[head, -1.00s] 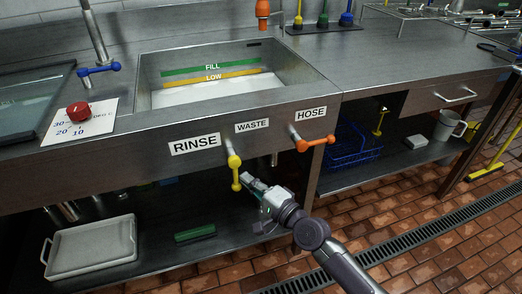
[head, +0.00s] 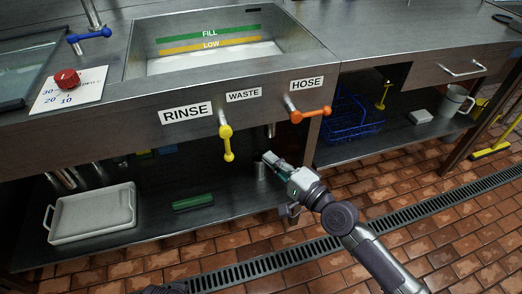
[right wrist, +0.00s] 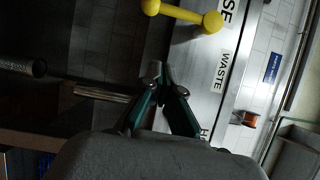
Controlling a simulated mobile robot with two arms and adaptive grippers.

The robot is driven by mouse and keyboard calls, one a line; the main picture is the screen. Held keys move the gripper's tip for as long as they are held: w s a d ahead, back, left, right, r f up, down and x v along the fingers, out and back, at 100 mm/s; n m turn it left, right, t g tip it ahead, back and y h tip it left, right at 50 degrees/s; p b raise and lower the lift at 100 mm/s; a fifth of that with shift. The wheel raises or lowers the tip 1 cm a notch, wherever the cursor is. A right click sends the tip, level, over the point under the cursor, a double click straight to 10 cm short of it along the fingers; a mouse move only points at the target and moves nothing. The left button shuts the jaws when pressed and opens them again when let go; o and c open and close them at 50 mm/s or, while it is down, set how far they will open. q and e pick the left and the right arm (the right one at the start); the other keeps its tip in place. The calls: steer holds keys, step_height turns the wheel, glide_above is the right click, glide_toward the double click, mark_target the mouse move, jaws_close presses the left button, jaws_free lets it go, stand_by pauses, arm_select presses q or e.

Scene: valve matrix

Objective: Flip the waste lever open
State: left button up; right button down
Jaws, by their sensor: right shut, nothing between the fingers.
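A yellow lever (head: 226,142) hangs down from the sink front, between the RINSE label (head: 186,112) and the WASTE label (head: 243,95). It lies across the top of the right wrist view (right wrist: 184,14), near the WASTE label there (right wrist: 222,70). No separate lever shows directly under the WASTE label. My right gripper (head: 266,158) is below the sink front, to the right of and lower than the yellow lever, apart from it. In the right wrist view its fingers (right wrist: 161,76) are shut and empty.
An orange lever (head: 308,114) sticks out under the HOSE label (head: 307,83), above right of my right gripper. A metal pipe (head: 271,130) comes down behind the sink front. A grey tray (head: 92,214) and a green block (head: 193,202) rest on the lower shelf.

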arm_select(q)
steer(key=shift+w+d+r, duration=0.1)
steer(key=shift+w+r, duration=0.1)
steer(key=shift+r, duration=0.3)
steer(key=shift+w+d+r, duration=0.1)
steer(key=shift+w+r, duration=0.1)
steer(key=shift+r, duration=0.25)
arm_select(e)
steer(key=v, duration=0.3)
steer(key=shift+s+d+r, duration=0.1)
steer(key=shift+s+d, duration=0.05)
arm_select(q)
steer(key=shift+f, duration=0.1)
